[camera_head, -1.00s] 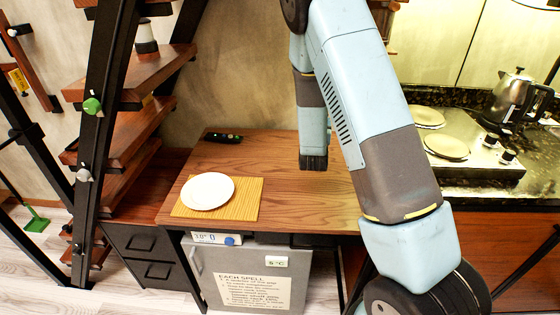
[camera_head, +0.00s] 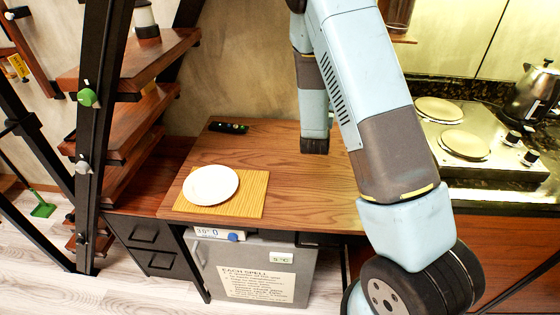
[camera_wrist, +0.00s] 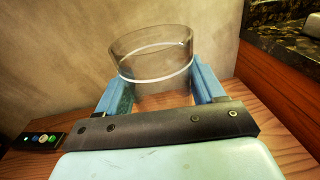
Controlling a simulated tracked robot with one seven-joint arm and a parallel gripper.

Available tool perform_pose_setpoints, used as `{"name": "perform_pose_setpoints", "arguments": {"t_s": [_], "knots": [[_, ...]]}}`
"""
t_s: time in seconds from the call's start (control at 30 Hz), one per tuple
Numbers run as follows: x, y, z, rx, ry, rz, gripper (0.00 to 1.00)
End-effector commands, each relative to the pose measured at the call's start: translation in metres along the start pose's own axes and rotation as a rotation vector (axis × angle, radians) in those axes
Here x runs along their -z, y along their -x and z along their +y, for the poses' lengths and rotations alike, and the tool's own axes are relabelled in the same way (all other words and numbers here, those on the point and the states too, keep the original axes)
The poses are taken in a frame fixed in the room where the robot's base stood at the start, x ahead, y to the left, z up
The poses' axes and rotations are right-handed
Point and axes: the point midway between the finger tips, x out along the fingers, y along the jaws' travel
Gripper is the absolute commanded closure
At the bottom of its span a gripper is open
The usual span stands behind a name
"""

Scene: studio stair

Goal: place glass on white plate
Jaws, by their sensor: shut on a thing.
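The glass (camera_wrist: 153,62) is a clear, wide tumbler with a pale ring around it, seen in the wrist view. My gripper (camera_wrist: 160,85) is shut on it, with one blue finger on each side. The glass is upright or slightly tilted, in front of the wall; I cannot tell its height over the table. In the head view I cannot make out the held glass or fingertips; my arm hides much of that area. The white plate (camera_head: 211,185) is empty and lies on a yellow mat (camera_head: 250,194) at the table's front left, left of my arm.
The wooden table (camera_head: 270,150) has clear room right of the mat. A dark remote (camera_head: 228,127) lies at its back left, also in the wrist view (camera_wrist: 38,140). Shelves with a black frame (camera_head: 104,120) stand left. A stove (camera_head: 480,135) and kettle (camera_head: 535,95) are right.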

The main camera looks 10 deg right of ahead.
Motion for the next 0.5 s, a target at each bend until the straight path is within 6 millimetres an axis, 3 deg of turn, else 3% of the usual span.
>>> {"name": "perform_pose_setpoints", "arguments": {"t_s": [0.17,0.3,0.5], "knots": [[0.002,0.041,0.044,-0.024,-0.019,0.001,0.7],[0.003,0.094,0.087,-0.046,-0.03,0.002,0.7],[0.003,0.176,0.129,-0.075,-0.026,0.005,0.7]]}}
